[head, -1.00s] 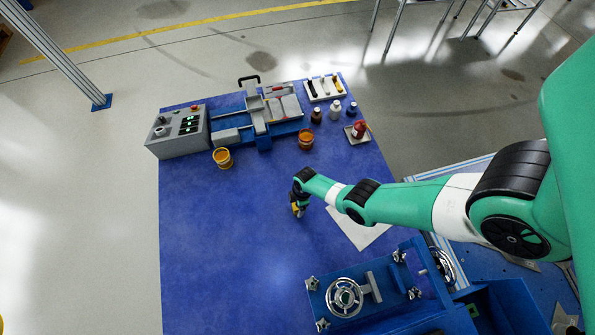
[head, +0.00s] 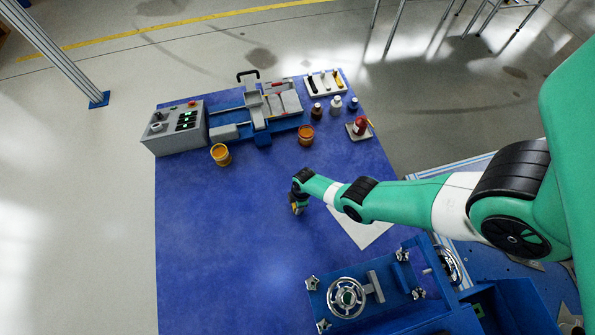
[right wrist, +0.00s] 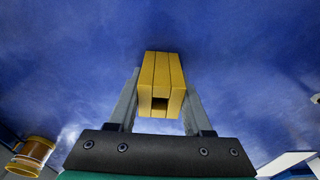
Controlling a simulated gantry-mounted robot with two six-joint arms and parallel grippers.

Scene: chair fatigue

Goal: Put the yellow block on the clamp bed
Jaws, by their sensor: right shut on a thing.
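The yellow block (right wrist: 162,82) is held between the two grey fingers of my right gripper (right wrist: 160,105) in the right wrist view. It has dark lines along it and a square opening at its near end. In the head view, the right gripper (head: 297,208) is small, over the open blue tabletop, with only a bit of yellow visible. I cannot tell whether the block touches the table. A blue fixture with a handwheel (head: 346,297) and star knobs stands at the lower right. A grey and blue rail device (head: 258,115) stands at the back. I cannot tell which has the clamp bed. My left gripper is not in view.
A grey control box (head: 175,130) stands at the back left. Orange cups (head: 221,155), small bottles (head: 335,105) and a tray with a red item (head: 359,128) stand near the back. A white sheet (head: 358,228) lies beside my arm. The middle and left of the blue table (head: 220,240) are clear.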

